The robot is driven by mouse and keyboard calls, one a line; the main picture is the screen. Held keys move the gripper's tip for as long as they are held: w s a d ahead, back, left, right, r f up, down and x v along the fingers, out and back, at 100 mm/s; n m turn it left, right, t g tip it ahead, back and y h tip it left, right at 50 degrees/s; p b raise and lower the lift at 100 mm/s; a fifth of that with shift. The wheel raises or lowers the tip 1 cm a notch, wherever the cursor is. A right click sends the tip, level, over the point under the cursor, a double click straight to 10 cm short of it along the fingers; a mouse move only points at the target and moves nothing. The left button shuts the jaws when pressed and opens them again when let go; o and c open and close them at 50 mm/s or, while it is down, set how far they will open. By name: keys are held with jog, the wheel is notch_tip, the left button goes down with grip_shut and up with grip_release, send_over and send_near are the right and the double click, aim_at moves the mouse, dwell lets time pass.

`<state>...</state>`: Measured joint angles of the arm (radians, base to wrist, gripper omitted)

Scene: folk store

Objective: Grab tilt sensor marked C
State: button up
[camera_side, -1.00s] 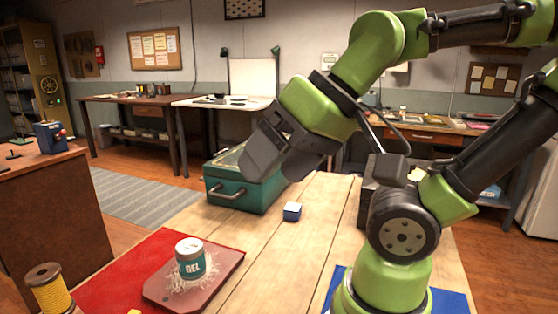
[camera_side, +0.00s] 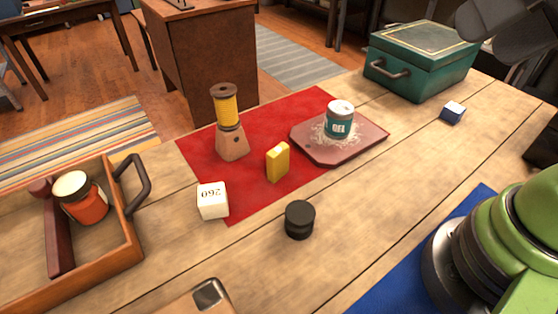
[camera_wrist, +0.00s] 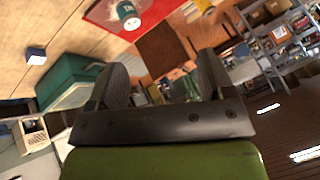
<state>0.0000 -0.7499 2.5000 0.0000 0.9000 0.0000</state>
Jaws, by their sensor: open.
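No letter C is legible in any view, so I cannot tell which thing is the tilt sensor. A small blue and white cube (camera_side: 453,113) sits alone on the table in front of the teal box; it also shows in the wrist view (camera_wrist: 36,56). A white block with dark characters (camera_side: 212,201) stands at the mat's front left corner. A yellow block (camera_side: 278,162) stands on the red mat. My gripper (camera_wrist: 162,74) is open and empty, raised above the table; its dark jaws are partly cut off at the side view's top right.
A teal box (camera_side: 420,70) stands at the back right. A GEL can (camera_side: 340,125) rests on a reddish board (camera_side: 368,142), beside a yellow spool on a stand (camera_side: 229,120). A black cylinder (camera_side: 299,220) stands in front. A wooden tray (camera_side: 122,255) holds an orange jar (camera_side: 82,200).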

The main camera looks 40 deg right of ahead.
jog(key=shift+o, duration=0.4)
jog(key=shift+w, duration=0.1)
jog(key=n+g+h, duration=0.2)
jog(key=n+g, duration=0.4)
jog(key=g, duration=0.1)
send_over(280, 151)
jog(key=f, duration=1.8)
jog(key=shift+w+d+f, duration=0.1)
jog(key=shift+w, duration=0.2)
notch_tip(280, 151, down, 4)
jog(key=shift+f, duration=0.25)
jog(key=shift+s+f, duration=0.15)
jog(key=shift+f, duration=1.4)
jog(key=shift+s+f, duration=0.15)
jog(key=shift+f, duration=1.4)
jog(key=c, duration=1)
